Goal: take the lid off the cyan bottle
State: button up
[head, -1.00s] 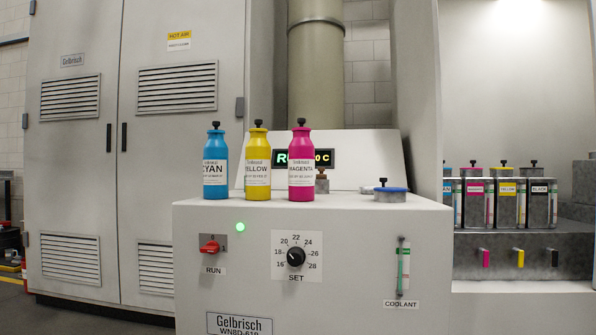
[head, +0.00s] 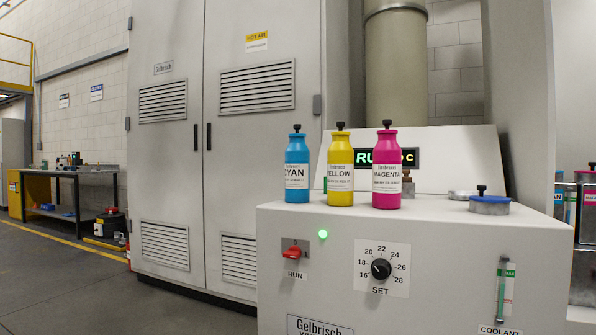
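The cyan bottle (head: 297,172) stands upright on top of the white machine cabinet, at the left of a row of three bottles. Its black knobbed lid (head: 297,129) is on its neck. The yellow bottle (head: 340,172) stands just right of it, and the magenta bottle (head: 386,172) stands right of that. Both have similar black lids. My gripper is not in view.
The white cabinet (head: 420,225) carries a red RUN switch (head: 292,253), a SET dial (head: 381,269) and a coolant gauge (head: 505,290). A blue-rimmed cap (head: 489,205) sits on its top at right. Open floor (head: 60,280) lies at left, before a workbench (head: 75,172).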

aim_at(297, 128)
jog(key=i+j+z, duration=0.3)
jog(key=i+j, duration=0.75)
jog(key=j+z, duration=0.2)
jog(key=j, duration=0.9)
jog(key=k+l, duration=0.05)
